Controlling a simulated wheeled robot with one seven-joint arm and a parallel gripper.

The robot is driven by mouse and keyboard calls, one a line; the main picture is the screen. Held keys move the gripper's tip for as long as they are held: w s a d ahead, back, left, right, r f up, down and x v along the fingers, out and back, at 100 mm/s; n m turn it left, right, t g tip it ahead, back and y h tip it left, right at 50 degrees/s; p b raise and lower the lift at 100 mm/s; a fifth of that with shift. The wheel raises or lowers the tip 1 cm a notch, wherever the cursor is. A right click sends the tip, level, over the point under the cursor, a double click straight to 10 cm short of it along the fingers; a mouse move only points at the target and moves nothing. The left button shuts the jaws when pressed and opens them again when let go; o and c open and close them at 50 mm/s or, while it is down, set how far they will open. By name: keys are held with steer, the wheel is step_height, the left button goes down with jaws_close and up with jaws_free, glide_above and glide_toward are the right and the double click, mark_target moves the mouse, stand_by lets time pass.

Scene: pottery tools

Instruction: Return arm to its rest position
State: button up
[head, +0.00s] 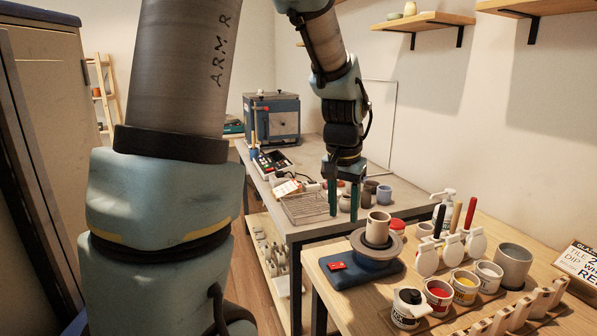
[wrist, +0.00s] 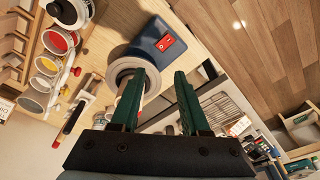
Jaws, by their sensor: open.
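My gripper (head: 343,198) points down above the near edge of the grey-topped table, with its two green fingers apart. In the wrist view my gripper (wrist: 160,95) is open with nothing between its fingers. A beige clay cup (head: 377,228) stands upright on a small blue banding wheel (head: 376,252), below and to the right of my gripper and apart from it. In the wrist view the blue base with a red switch (wrist: 166,42) shows beyond the fingers, and the left finger covers part of the round wheel head.
The grey-topped table holds a wire rack (head: 303,206), dark cups and a blue kiln (head: 272,118). Wall shelves (head: 424,20) hang above at right.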

steer(key=s+a+f+n+t, duration=0.1)
steer(key=s+a+f+n, duration=0.15)
steer(key=a, duration=0.65)
steer(key=s+a+f+n, duration=0.2)
steer(key=s+a+n, duration=0.1)
steer(key=a, duration=0.6)
step_height(320, 180, down, 10)
steer(key=s+g+b, duration=0.1)
steer(key=b, duration=0.9)
steer(key=shift+s+d+y, duration=0.25)
steer(key=shift+s+y, duration=0.05)
steer(key=shift+s, duration=0.1)
steer(key=shift+o, duration=0.3)
